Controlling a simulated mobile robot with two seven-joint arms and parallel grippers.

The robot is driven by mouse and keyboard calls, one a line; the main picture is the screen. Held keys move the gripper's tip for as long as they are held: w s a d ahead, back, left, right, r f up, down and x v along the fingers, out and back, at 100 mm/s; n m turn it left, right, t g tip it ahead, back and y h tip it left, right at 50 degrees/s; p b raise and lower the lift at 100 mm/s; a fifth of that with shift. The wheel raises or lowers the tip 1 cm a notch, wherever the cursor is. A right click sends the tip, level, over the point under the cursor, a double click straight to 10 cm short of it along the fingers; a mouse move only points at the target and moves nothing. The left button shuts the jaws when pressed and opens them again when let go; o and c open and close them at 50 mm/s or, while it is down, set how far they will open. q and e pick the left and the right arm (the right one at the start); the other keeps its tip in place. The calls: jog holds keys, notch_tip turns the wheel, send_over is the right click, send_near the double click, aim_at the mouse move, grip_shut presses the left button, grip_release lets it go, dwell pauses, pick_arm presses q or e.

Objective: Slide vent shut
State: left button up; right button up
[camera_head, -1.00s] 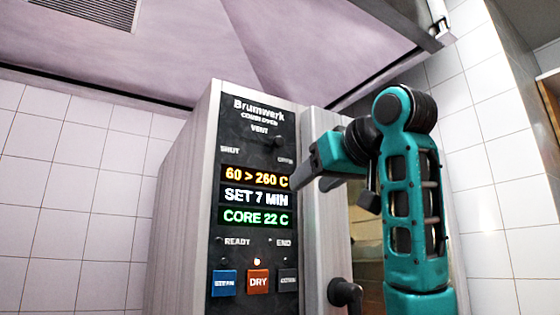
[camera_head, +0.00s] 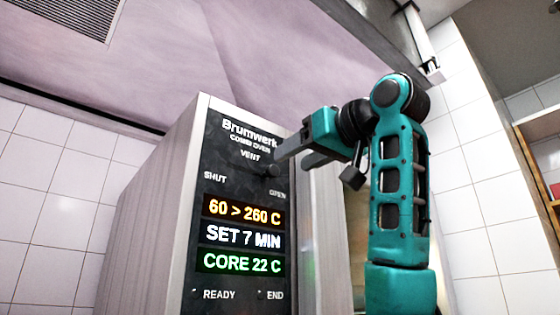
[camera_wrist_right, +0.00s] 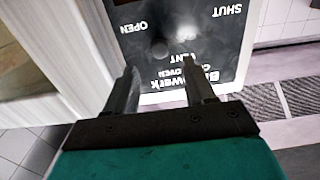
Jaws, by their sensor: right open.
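The vent knob (camera_head: 272,170) is a small dark knob on the black control panel (camera_head: 225,180) of the oven, under the word VENT. It sits at the OPEN side, away from the SHUT label. My right gripper (camera_head: 292,160) is open, with its fingertips close to the knob from the right. In the right wrist view the panel is upside down, and the blurred knob (camera_wrist_right: 160,48) lies just beyond the gap between the open fingers (camera_wrist_right: 160,66). I cannot tell whether a finger touches it. My left gripper is not in view.
Lit displays (camera_head: 242,235) sit below the vent labels. The oven's metal side (camera_head: 150,220) faces left. A hood (camera_head: 190,50) hangs above, and an open shelf (camera_head: 540,130) stands at the far right.

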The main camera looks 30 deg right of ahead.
aim_at(275, 169)
jog(key=w, duration=0.4)
jog(key=shift+w+a+p, duration=0.15)
jog(key=shift+w+p, duration=0.1)
jog(key=shift+p, duration=0.15)
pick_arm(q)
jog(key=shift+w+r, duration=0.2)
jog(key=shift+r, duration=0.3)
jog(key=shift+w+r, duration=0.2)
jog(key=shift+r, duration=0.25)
pick_arm(e)
jog(key=shift+w, duration=0.55)
jog(key=shift+c, duration=0.4)
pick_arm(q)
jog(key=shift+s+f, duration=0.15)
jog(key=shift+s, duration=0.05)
pick_arm(e)
grip_shut()
